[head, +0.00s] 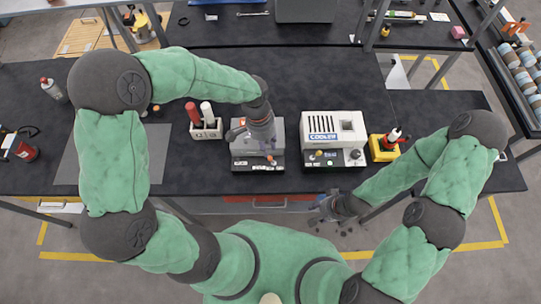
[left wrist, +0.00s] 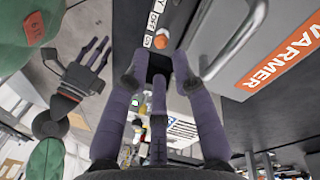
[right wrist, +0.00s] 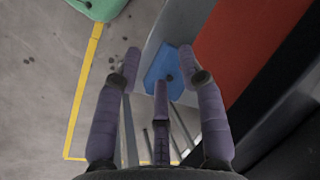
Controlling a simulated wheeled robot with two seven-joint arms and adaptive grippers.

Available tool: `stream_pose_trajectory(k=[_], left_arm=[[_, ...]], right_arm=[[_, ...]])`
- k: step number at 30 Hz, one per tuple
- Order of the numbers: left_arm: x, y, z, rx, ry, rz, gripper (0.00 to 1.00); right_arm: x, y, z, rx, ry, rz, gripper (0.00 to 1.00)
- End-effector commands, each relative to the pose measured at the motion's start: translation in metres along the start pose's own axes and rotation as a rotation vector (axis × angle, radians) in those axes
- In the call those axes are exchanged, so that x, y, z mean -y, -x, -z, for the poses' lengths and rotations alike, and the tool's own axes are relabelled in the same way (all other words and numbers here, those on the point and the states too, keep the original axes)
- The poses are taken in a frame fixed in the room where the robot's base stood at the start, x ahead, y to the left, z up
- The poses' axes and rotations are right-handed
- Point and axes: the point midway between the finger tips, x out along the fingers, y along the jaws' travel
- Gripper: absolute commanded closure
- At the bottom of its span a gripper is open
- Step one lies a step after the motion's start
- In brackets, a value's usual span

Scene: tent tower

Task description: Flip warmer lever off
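The warmer (head: 243,161) is a grey box on the dark bench, left of the cooler. In the left wrist view its orange WARMER label (left wrist: 279,54) and grey bar handle (left wrist: 237,40) show at close range. An orange knob (left wrist: 162,42), apparently the lever's tip, is just beyond my left fingertips, beside small white OFF (left wrist: 153,20) and ON labels. I cannot tell the lever's exact position. My left gripper (head: 268,157) is at the warmer's front, fingers spread and empty. My right gripper (head: 322,207) is open and empty in front of the bench's edge.
The white cooler (head: 318,126) stands right of the warmer. A yellow holder (head: 380,153) with a red-and-white bottle is further right. A white rack (head: 206,133) with red and white bottles stands left. The bench (head: 440,107) is clear at the far right.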

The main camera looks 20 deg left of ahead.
Motion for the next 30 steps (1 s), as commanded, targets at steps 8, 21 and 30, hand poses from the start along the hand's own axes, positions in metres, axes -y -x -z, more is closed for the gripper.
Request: stream_pose_trajectory(k=[8, 21, 30], left_arm=[[0.000, -0.050, -0.001, 0.003, 0.000, -0.002, 0.74], [0.000, -0.073, 0.000, -0.001, 0.000, -0.001, 0.74], [0.000, -0.073, 0.000, -0.001, 0.000, -0.001, 1.00]], right_arm=[[-0.003, -0.007, 0.001, -0.001, 0.000, 0.000, 0.60], [-0.003, -0.010, 0.001, -0.001, 0.000, 0.000, 0.60], [-0.003, -0.010, 0.001, -0.001, 0.000, 0.000, 0.60]])
